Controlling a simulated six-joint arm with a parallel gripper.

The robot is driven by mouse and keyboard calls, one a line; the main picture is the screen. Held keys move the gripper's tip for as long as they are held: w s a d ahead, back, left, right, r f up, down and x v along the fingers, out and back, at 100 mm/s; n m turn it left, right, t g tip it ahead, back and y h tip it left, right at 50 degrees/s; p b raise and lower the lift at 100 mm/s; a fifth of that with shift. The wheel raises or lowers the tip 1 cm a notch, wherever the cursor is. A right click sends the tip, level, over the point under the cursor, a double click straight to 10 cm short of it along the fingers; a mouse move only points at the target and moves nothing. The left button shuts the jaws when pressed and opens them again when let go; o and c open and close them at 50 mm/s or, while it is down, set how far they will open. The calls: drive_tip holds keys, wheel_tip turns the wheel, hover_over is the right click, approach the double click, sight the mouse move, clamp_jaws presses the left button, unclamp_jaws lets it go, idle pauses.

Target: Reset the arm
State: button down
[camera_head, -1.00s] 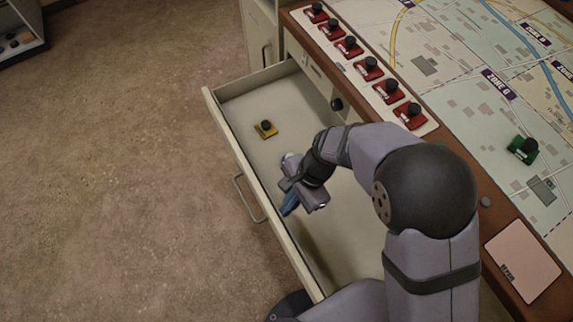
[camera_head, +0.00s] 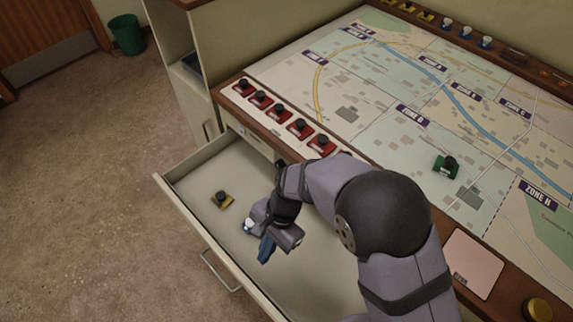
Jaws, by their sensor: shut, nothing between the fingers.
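My arm reaches from the lower right over the open drawer (camera_head: 176,200) of the console.
Red pieces with black knobs (camera_head: 281,112) line the console's edge above the drawer. A green piece (camera_head: 445,165) stands on the map (camera_head: 390,90). Yellow and blue pieces stand along the back ledge (camera_head: 445,23). A green bin (camera_head: 127,34) stands on the floor.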

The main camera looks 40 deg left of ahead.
drive_tip(key=w+d+n+t+h, duration=0.1)
drive_tip(key=w+d+n+h, duration=0.15)
drive_tip(key=d+n, duration=1.1)
drive_tip(key=w+d+r+m+t, duration=0.1)
drive_tip(key=w+d+r+m, duration=0.3)
drive_tip(key=d, duration=0.5)
drive_tip(key=w+d+r+m+t+y, duration=0.1)
drive_tip(key=w+d+r+m, duration=0.4)
drive_tip(key=d, duration=0.4)
drive_tip(key=w+d+r+m+t+y, duration=0.1)
drive_tip(key=w+d+r+m, duration=0.3)
drive_tip(key=d, duration=0.5)
drive_tip(key=shift+w+r+p, duration=0.15)
drive_tip(key=shift+w+p, duration=0.15)
drive_tip(key=shift+p, duration=0.15)
